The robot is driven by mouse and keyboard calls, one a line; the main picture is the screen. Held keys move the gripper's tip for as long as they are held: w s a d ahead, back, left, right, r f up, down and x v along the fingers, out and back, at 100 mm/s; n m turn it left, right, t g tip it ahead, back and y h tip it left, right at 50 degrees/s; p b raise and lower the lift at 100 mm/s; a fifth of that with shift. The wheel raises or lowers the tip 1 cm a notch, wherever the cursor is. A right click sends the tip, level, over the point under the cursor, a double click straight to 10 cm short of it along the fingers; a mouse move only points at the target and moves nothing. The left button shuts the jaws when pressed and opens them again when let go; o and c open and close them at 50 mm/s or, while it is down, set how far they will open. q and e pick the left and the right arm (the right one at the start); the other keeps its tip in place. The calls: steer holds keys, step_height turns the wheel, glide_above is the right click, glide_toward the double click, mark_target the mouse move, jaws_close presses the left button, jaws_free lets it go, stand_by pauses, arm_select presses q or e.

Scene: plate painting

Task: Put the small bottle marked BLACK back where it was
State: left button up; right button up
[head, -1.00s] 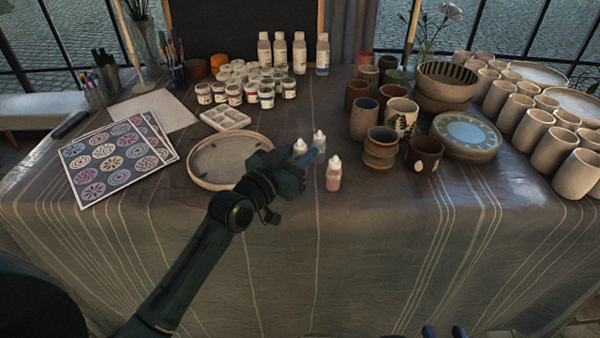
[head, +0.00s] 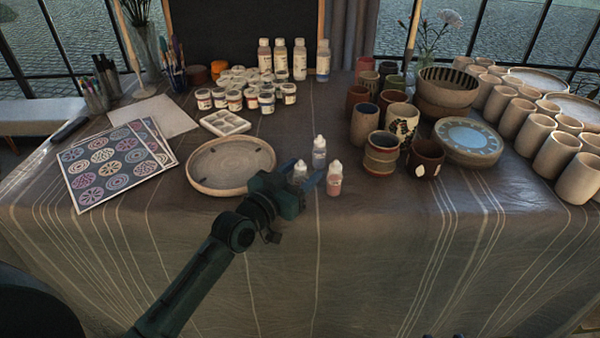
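Three small dropper bottles with white tips are at the front middle of the table. A pinkish one (head: 334,182) stands on the right and a grey-blue one (head: 319,153) stands behind. The third, a pale-topped bottle (head: 300,173), is between the fingers of my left gripper (head: 302,178), which looks shut on it. The fingers and hand hide its lower part, so I cannot tell whether its base touches the table. The labels are too small to read, so BLACK cannot be made out. My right gripper is not in view.
A round plate (head: 197,183) lies just left of my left gripper. A white palette (head: 225,122) and several paint jars (head: 236,101) are behind it. Cups (head: 381,156) and bowls stand to the right. Pattern sheets (head: 112,160) lie at left. The front cloth strip is clear.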

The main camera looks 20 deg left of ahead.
arm_select(q)
steer(key=shift+r, duration=0.2)
steer(key=shift+s+a, duration=0.1)
steer(key=shift+s, duration=0.15)
steer(key=p+v, duration=0.1)
steer(key=v, duration=1)
steer(key=s+d+f+n+g+y, duration=0.1)
steer(key=s+d+f, duration=0.1)
steer(key=s, duration=0.5)
steer(key=s+d+f+g, duration=0.1)
steer(key=s+d+f, duration=0.1)
steer(key=s, duration=0.6)
steer(key=shift+s+d+f+n+g+y, duration=0.25)
steer(key=shift+d+n+g+y, duration=0.15)
steer(key=shift+d, duration=0.3)
